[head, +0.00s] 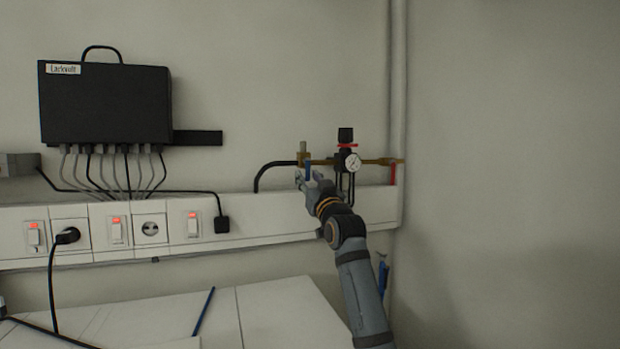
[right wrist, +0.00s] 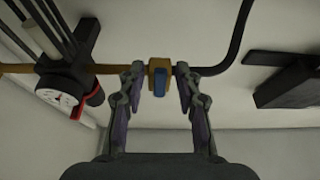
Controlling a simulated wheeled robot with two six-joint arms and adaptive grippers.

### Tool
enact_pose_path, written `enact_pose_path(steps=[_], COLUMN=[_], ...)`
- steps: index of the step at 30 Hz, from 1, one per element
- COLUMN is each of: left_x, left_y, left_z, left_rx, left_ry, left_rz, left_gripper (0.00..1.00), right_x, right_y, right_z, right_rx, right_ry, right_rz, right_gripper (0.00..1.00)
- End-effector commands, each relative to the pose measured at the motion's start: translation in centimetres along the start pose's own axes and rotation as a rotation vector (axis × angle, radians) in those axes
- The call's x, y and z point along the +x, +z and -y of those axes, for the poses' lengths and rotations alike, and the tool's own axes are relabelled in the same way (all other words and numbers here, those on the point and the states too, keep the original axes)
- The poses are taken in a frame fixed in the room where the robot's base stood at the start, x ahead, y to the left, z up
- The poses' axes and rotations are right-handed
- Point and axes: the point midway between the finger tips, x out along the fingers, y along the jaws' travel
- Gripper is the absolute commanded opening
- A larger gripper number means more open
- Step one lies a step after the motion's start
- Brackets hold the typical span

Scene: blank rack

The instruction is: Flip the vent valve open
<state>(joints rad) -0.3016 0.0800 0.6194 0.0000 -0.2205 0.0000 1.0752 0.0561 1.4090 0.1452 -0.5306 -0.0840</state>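A small brass valve with a blue lever (head: 307,169) sits on the brass pipe at the wall, left of the regulator. It also shows in the right wrist view (right wrist: 159,82), the blue lever standing out toward the camera. My right gripper (head: 306,182) is just in front of this valve and partly hides it. In the right wrist view its fingers (right wrist: 158,78) are spread, one on each side of the brass valve body and blue lever, with a gap visible. A red lever (head: 393,173) hangs down at the pipe's right end. My left gripper is not seen.
A black regulator (head: 345,138) with a white dial gauge (head: 353,162) stands close right of my gripper. A black hose (head: 262,175) bends down at left. The white trunking (head: 270,216) with switches and sockets runs below. A black box (head: 105,105) hangs upper left.

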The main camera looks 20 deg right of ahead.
Motion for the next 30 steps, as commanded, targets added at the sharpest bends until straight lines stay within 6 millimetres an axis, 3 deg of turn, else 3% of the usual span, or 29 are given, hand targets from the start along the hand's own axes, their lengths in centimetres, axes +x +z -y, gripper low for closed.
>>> enact_pose_path(steps=[11,24,30], left_x=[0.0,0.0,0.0], left_y=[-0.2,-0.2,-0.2], left_z=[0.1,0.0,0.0], left_rx=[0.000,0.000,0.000], left_ry=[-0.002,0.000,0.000], left_rz=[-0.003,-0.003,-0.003], left_gripper=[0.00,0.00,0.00], right_x=[-0.9,-10.1,-11.6], right_y=[-0.1,0.2,0.3], right_z=[0.0,0.0,0.0], right_rx=[0.000,-0.001,0.000], right_ry=[0.000,0.001,0.000], right_rz=[-0.005,-0.001,0.000], right_gripper=[0.36,0.36,0.36])
